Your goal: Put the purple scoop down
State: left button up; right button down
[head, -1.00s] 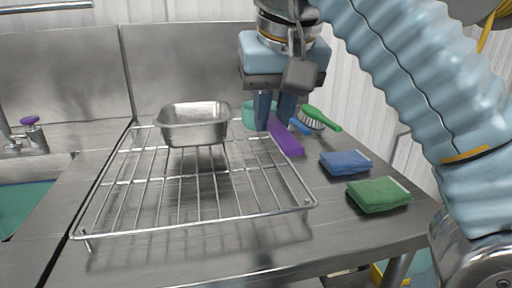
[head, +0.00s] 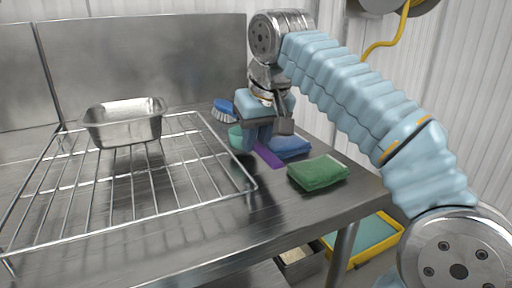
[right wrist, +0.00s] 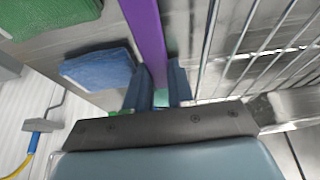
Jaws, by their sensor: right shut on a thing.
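The purple scoop (head: 268,156) shows in the head view as a purple strip below my right gripper (head: 262,138), at the right side of the wire rack. My right gripper is shut on the scoop. In the right wrist view the purple scoop (right wrist: 147,30) runs up from between the fingers of my right gripper (right wrist: 158,85). Whether the scoop touches the table cannot be told. My left gripper is in neither view.
A wire rack (head: 150,212) with a metal pan (head: 125,125) stands left on the steel table. A green sponge (head: 318,173), a blue sponge (head: 290,147), a teal container (head: 236,138) and a blue brush (head: 223,111) are near my right gripper. Bare table lies in front.

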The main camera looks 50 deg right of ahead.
jog(key=shift+f, duration=0.7)
jog(key=c, duration=1.4)
grip_release()
jog(key=shift+f, duration=0.2)
jog(key=o, duration=0.4)
jog(key=shift+r, duration=0.1)
